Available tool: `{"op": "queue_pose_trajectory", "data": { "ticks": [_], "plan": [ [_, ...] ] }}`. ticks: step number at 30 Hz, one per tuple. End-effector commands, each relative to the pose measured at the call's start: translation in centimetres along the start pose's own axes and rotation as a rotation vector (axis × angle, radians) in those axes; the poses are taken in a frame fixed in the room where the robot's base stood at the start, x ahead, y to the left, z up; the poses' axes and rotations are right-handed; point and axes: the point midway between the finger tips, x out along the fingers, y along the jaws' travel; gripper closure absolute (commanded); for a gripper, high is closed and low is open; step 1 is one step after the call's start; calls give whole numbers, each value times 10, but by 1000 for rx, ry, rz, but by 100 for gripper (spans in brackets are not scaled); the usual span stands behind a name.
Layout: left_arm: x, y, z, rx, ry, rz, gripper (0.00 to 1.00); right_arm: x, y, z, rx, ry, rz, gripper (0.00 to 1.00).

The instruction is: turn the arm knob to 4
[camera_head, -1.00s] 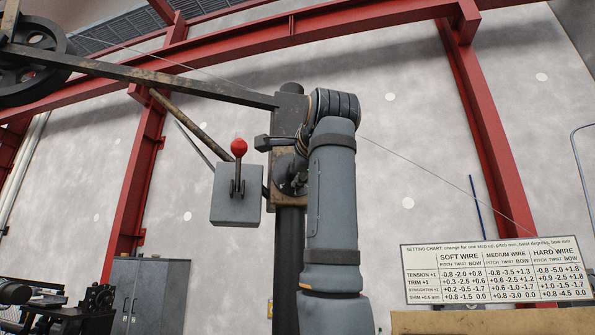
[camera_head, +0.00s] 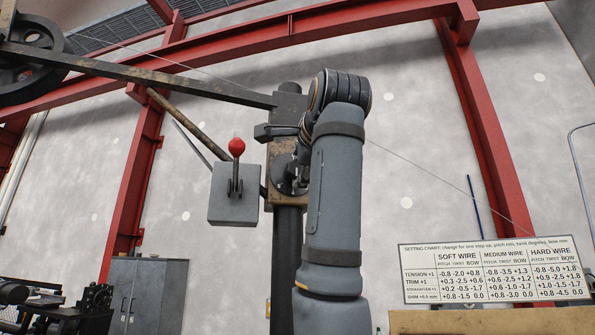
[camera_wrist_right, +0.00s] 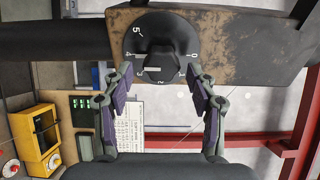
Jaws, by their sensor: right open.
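The arm knob (camera_wrist_right: 155,48) is black, on a round numbered dial (camera_wrist_right: 178,30) with marks from 0 to 5 on a worn metal bar. A white bar on the knob lies by the 2 and 3 side; the exact reading is unclear. My right gripper (camera_wrist_right: 156,84) is open, with its fingers apart on both sides just below the dial in the wrist view. In the head view the dial (camera_head: 281,176) is partly hidden behind my right arm, and the fingers cannot be made out. My left gripper is not in view.
A grey box (camera_head: 233,198) with a red-topped lever (camera_head: 236,147) stands left of the post (camera_head: 288,235). A long bar (camera_head: 150,76) runs to a wheel at upper left. A setting chart (camera_head: 495,272) stands at lower right, and a grey cabinet (camera_head: 146,292) at lower left.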

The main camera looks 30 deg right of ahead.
Motion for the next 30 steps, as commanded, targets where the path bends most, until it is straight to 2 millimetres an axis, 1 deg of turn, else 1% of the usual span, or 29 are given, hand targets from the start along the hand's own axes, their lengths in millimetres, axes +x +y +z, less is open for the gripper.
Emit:
{"op": "queue_pose_trajectory", "data": {
  "ticks": [1,6,9,12,16,30],
  "plan": [
    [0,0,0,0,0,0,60,-15,-1,1,0,-3,-6,42],
    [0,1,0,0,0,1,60,-55,-1,0,0,-3,-4,42],
    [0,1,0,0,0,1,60,-72,-1,0,1,-2,-3,42],
    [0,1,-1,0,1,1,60,-82,0,0,0,-2,-1,42],
    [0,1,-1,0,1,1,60,-86,0,0,-1,-1,1,42],
    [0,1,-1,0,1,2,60,-86,0,0,0,-1,0,42]
  ]
}}
